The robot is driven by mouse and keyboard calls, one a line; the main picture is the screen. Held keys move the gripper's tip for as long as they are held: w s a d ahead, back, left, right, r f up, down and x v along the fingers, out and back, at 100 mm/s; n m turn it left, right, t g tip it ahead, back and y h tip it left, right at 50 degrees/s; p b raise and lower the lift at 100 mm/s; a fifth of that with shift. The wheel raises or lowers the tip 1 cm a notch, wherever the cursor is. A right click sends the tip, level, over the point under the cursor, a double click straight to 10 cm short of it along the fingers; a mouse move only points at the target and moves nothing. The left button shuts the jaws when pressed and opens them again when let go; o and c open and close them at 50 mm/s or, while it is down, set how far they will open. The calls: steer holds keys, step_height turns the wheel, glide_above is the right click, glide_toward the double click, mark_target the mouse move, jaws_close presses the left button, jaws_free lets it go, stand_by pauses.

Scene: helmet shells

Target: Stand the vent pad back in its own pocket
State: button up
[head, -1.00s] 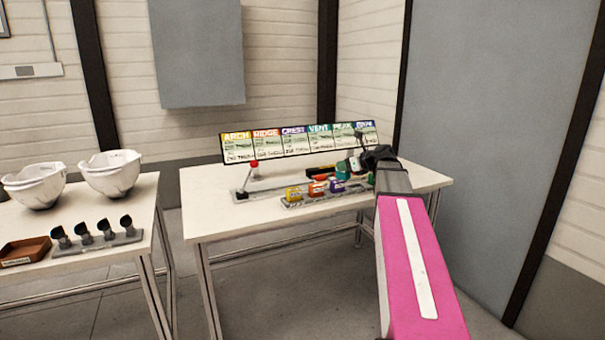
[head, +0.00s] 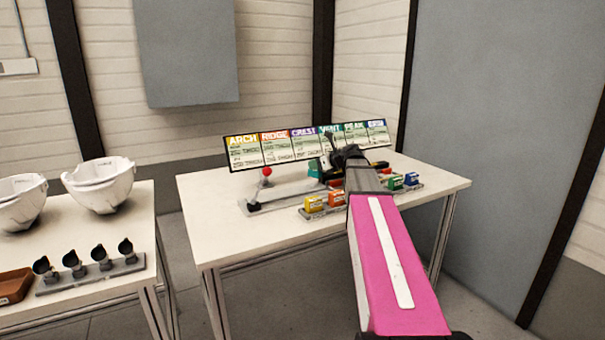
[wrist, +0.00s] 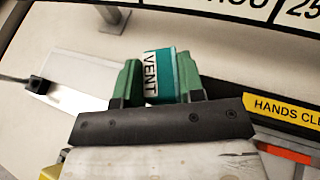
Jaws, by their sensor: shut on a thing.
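The vent pad (wrist: 159,76) is a teal block with a white VENT label, seen in the wrist view. My gripper (wrist: 160,85) has its green fingers closed on both sides of it. In the head view my gripper (head: 335,158) is over the back middle of the far table, with a teal patch (head: 315,168) at its left. The pad rack (head: 305,215) is a grey strip at the table front. Orange and red-orange pads (head: 314,203) stand at its left, green and blue-teal pads (head: 397,182) at its right. My arm hides its middle, so the vent pocket is not visible.
A card board (head: 245,152) stands behind. A yellow HANDS CLEAR label (wrist: 285,108) lies right of my gripper. The left table holds white shells (head: 103,185) and a black-clip rack (head: 90,276).

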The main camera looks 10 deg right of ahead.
steer(key=x, duration=0.6)
steer(key=shift+f, duration=0.3)
steer(key=x, duration=0.3)
steer(key=shift+w+a+f, duration=0.1)
steer(key=shift+w+f, duration=0.05)
steer(key=shift+f, duration=0.25)
steer(key=shift+a+f, duration=0.1)
steer(key=shift+f, duration=0.1)
steer(key=shift+f, duration=0.1)
steer(key=o, duration=0.9)
